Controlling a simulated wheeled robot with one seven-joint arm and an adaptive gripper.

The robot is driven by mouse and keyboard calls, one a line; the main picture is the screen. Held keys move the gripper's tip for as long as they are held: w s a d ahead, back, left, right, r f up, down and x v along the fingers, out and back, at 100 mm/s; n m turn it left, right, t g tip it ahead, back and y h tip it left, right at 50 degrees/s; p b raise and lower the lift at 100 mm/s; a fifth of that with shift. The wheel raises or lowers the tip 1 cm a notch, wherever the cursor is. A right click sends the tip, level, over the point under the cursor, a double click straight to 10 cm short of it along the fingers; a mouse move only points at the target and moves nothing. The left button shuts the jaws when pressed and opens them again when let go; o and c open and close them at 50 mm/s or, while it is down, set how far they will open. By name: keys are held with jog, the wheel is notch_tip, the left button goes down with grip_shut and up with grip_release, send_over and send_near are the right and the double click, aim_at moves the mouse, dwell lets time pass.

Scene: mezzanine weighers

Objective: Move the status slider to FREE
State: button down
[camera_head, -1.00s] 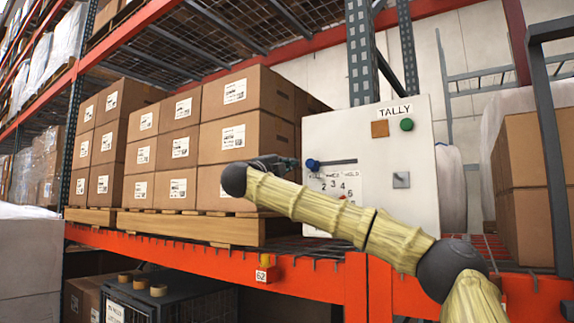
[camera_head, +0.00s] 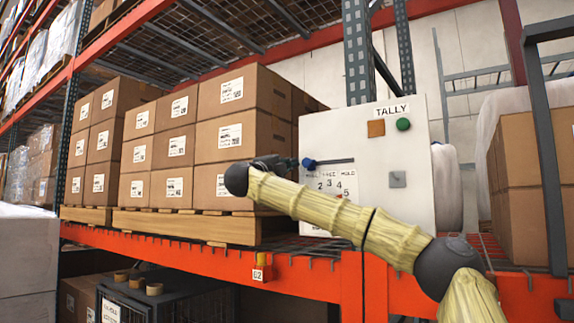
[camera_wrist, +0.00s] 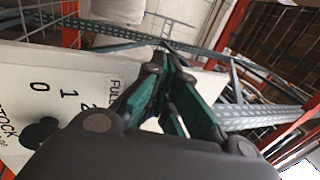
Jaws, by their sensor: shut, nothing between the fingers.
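The white TALLY panel (camera_head: 375,220) stands on the orange rack shelf. Its blue slider knob (camera_head: 308,163) sits at the left end of a dark horizontal slot (camera_head: 335,161). Small labels are printed below the slot, too small to read surely. My gripper (camera_head: 287,163) is just left of the knob, at the panel's left edge; I cannot tell if it touches. In the wrist view my gripper (camera_wrist: 170,58) shows its green-padded fingers shut and empty. There the panel (camera_wrist: 60,75) is at the left with printed numbers, and the slider knob is not seen.
The panel also carries a brown square (camera_head: 376,128), a green button (camera_head: 403,124), a grey switch (camera_head: 397,179) and a numbered dial area (camera_head: 330,184). Stacked cartons (camera_head: 240,140) stand close behind my gripper on the left. An orange beam (camera_head: 320,276) runs below.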

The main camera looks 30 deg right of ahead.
aim_at(304, 164)
jog(key=shift+w+d, duration=0.25)
jog(key=shift+d, duration=0.35)
jog(key=shift+w+d, duration=0.2)
jog(key=shift+d, duration=0.35)
jog(key=shift+s+d+b, duration=0.2)
jog(key=shift+s+b, duration=0.2)
jog(key=shift+s, duration=0.1)
jog(key=shift+s+d+b, duration=0.2)
jog(key=shift+s+b, duration=0.15)
jog(key=shift+s, duration=0.15)
jog(key=shift+s+d, duration=0.1)
jog(key=shift+s, duration=0.2)
jog(key=shift+s+d+b, duration=0.4)
jog(key=shift+s+b, duration=0.4)
jog(key=shift+s, duration=0.1)
jog(key=shift+s+d+b, duration=0.35)
jog(key=shift+s+b, duration=0.45)
jog(key=shift+s, duration=0.05)
jog(key=shift+w+a, duration=0.1)
jog(key=shift+w, duration=0.05)
jog(key=shift+w+a, duration=0.2)
jog(key=shift+w, duration=0.25)
jog(key=shift+w, duration=0.15)
jog(key=shift+a, duration=0.15)
jog(key=s+a+b, duration=0.4)
jog(key=a+b, duration=0.1)
jog(key=a, duration=0.4)
dwell(1.0)
